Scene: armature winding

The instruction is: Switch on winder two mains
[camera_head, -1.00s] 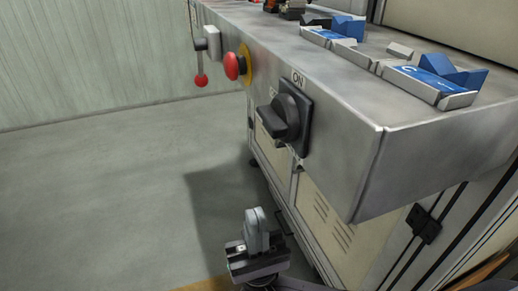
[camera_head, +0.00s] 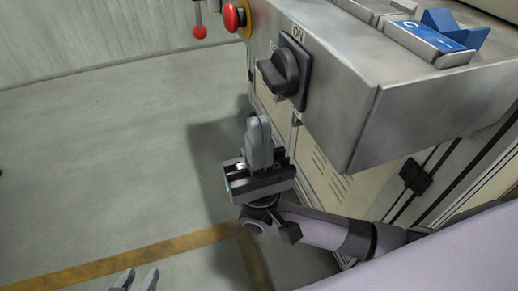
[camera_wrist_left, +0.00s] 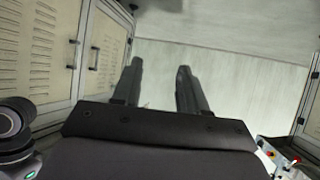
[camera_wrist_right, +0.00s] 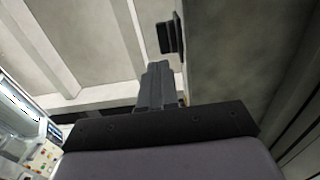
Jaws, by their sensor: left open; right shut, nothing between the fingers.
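The black rotary switch (camera_head: 285,70) is on the grey front face of the machine's overhanging box in the head view. An ON label (camera_head: 298,33) sits above it, and a label on its left is partly hidden by the knob. My right gripper (camera_head: 257,120) is shut and empty, pointing up, below and slightly left of the switch and apart from it. In the right wrist view its closed fingers (camera_wrist_right: 157,70) point toward a dark part that I cannot identify surely. My left gripper (camera_head: 137,278) is open and empty at the bottom edge, and its spread fingers (camera_wrist_left: 160,80) show in the left wrist view.
A red mushroom button (camera_head: 235,17) on a yellow ring and a red-knobbed lever (camera_head: 199,31) are left of the switch. Blue items (camera_head: 440,38) lie in metal holders on top of the box. Cream cabinet doors (camera_head: 325,175) stand below. The floor at left is clear.

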